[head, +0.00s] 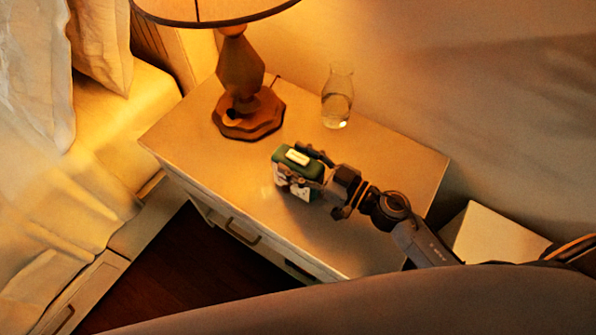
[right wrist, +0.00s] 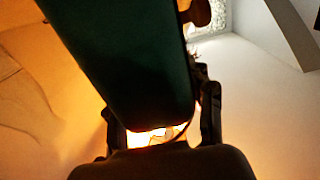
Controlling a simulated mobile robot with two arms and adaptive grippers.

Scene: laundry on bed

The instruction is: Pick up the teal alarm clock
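The teal alarm clock (head: 300,163) is a small boxy thing with a pale button on top and a light face, above the front middle of the nightstand (head: 390,165). My right gripper (head: 306,172) comes in from the right with one finger on each side of the clock and looks shut on it. In the right wrist view the dark teal body of the clock (right wrist: 125,60) fills the space between the fingers (right wrist: 160,115). I cannot tell whether the clock touches the nightstand top. My left gripper is not in view.
A lamp (head: 240,75) with a wooden base stands at the back left of the nightstand. A glass carafe (head: 337,98) stands behind the clock. The bed (head: 60,220) is at the left. A pale box-like thing (head: 490,238) is at the right. The nightstand's right part is clear.

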